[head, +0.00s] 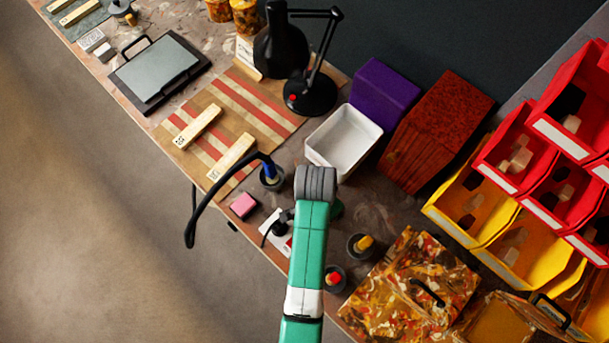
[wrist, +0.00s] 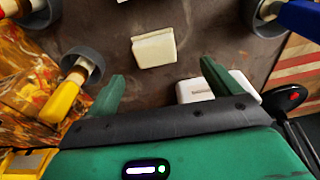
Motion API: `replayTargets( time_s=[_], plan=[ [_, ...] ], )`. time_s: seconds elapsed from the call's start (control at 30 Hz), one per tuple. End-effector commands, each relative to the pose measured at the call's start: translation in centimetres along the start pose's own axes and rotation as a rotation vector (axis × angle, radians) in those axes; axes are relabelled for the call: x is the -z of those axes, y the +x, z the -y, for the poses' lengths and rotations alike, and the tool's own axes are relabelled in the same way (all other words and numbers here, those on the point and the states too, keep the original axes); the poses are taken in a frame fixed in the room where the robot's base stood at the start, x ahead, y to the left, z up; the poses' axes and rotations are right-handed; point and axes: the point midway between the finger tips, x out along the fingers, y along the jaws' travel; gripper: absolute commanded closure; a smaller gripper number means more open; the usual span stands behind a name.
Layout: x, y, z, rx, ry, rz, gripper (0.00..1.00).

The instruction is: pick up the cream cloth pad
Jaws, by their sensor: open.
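The cream cloth pad (wrist: 154,48) is a small pale block-like piece lying on the brown bench top in the wrist view. My gripper (wrist: 163,84) shows there with its two green fingers apart and nothing between them. The pad lies beyond the fingertips, roughly centred across the gap and slightly left of its middle. The fingers do not appear to touch it. In the head view I cannot make out the pad; my arm covers that part of the bench.
A yellow-handled tool (wrist: 62,98) stands in a grey cup left of the fingers. A blue-handled tool (wrist: 298,18) stands at upper right. A white bin (head: 343,140) and a pink block (head: 243,205) are on the bench.

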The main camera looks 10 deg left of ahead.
Motion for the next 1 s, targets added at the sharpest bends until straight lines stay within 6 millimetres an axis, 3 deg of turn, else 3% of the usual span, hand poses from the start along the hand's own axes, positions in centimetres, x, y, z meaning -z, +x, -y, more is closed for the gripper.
replayTargets(
  time_s=[0.4,0.67,0.93,1.0],
  plan=[
    [0.0,2.9,0.0,0.003,-0.002,-0.003,0.11],
    [-0.4,7.2,-0.1,0.003,-0.002,-0.003,0.11],
    [-0.4,7.5,0.0,0.005,-0.002,-0.005,0.11],
    [-0.4,7.5,0.0,0.005,-0.003,-0.005,0.23]
  ],
)
